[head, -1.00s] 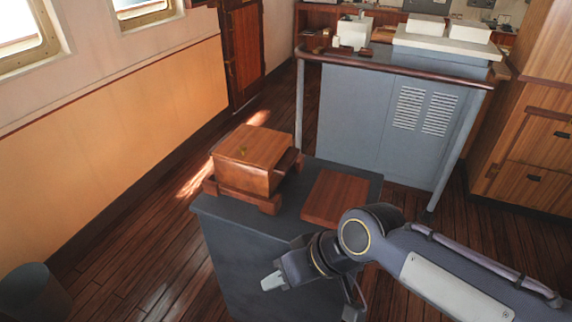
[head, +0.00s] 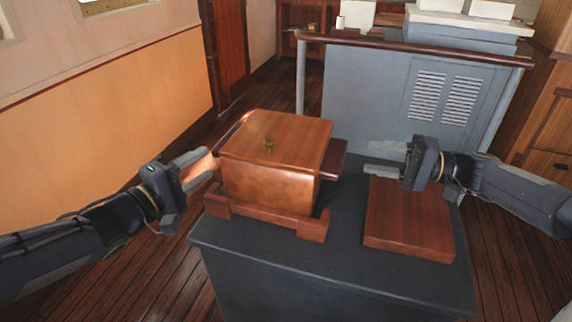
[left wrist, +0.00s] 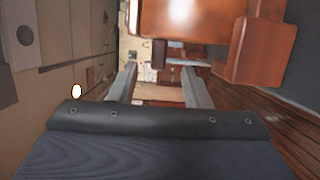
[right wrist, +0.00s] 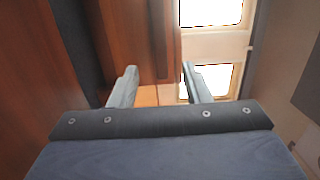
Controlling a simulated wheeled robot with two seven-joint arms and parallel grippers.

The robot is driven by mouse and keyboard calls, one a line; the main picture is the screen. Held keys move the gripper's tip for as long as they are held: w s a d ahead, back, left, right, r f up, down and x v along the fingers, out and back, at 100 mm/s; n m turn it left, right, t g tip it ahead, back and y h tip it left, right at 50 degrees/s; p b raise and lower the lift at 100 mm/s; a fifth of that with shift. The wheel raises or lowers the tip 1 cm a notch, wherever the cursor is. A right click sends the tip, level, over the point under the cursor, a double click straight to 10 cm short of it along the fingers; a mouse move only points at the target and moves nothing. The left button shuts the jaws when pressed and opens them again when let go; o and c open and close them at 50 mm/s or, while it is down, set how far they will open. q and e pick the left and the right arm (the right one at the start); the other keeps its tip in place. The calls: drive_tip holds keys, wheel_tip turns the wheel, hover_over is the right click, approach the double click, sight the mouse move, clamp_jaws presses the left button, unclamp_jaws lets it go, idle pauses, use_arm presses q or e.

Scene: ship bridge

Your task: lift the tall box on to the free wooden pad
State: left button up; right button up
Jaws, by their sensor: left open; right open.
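The tall wooden box (head: 268,185), with a small brass knob on its lid, sits on a wooden cradle (head: 262,221) on the left of the dark pedestal. The free wooden pad (head: 408,232) lies flat and bare to its right. My left gripper (head: 203,168) is open beside the box's left side. In the left wrist view the box (left wrist: 190,18) shows at the top, outside the open fingers. My right gripper (head: 374,159) is open above the pad's far edge, right of the box and apart from it. In the right wrist view its fingers (right wrist: 160,85) have nothing between them.
The pedestal's dark top (head: 345,225) is clear between cradle and pad. A dark wooden ledge (head: 333,160) juts out at the box's right. A grey console (head: 400,95) with a handrail stands behind, and a panelled wall (head: 110,125) runs along the left.

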sight(216, 155)
use_arm(q)
drive_tip(key=shift+s+r, duration=0.1)
use_arm(e)
drive_tip(key=shift+s+r, duration=0.1)
use_arm(q)
drive_tip(key=shift+x, duration=3.9)
use_arm(e)
drive_tip(key=shift+w+a, duration=0.2)
drive_tip(key=shift+a, duration=1.1)
drive_tip(key=shift+w+a, duration=0.25)
drive_tip(key=shift+a, duration=1.1)
drive_tip(key=shift+w+a, duration=0.2)
drive_tip(key=shift+a, duration=1.1)
use_arm(q)
drive_tip(key=shift+a, duration=0.15)
clamp_jaws()
use_arm(e)
clamp_jaws()
